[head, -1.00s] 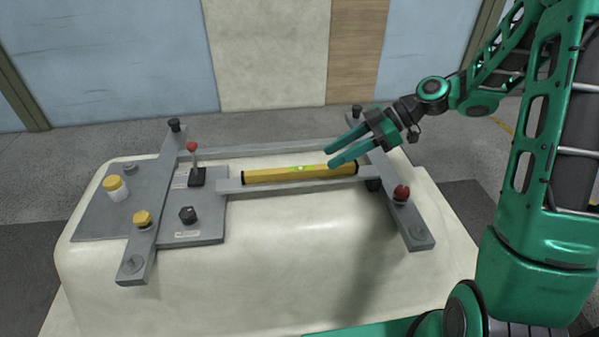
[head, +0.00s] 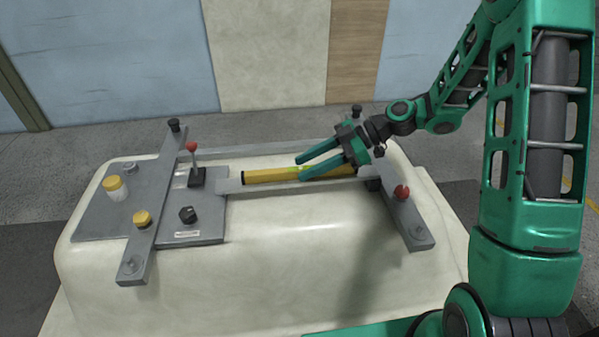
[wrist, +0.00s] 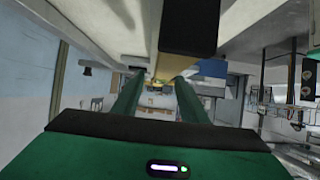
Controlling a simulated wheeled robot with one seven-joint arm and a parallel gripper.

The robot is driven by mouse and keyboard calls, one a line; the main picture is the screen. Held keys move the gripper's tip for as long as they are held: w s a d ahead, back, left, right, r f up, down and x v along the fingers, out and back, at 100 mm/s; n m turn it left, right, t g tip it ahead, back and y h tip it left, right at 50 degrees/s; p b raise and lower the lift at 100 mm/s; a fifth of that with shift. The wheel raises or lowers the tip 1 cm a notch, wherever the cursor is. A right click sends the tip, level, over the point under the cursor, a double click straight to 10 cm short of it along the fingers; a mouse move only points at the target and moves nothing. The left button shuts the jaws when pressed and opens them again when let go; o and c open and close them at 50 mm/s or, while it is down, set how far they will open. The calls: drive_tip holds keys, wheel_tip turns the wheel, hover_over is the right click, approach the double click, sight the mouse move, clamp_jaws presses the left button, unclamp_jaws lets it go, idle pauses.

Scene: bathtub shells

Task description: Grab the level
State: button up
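The level (head: 270,176) is a long yellow bar with dark ends and a bright green vial near its middle. It lies on the grey front crossbar (head: 230,186) of the frame on the white tub shell. My gripper (head: 300,167) is open in the head view, its two green fingers pointing left over the right half of the level and hiding part of it. In the wrist view a yellow bar with a dark end, apparently the level (wrist: 164,66), shows between the fingers (wrist: 160,85). I cannot tell whether the fingers touch it.
A red knob (head: 401,192) stands on the right rail. The front of the tub shell (head: 280,270) is clear.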

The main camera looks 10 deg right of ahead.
drive_tip(key=shift+x, duration=1.2)
clamp_jaws()
drive_tip(key=shift+r, duration=0.15)
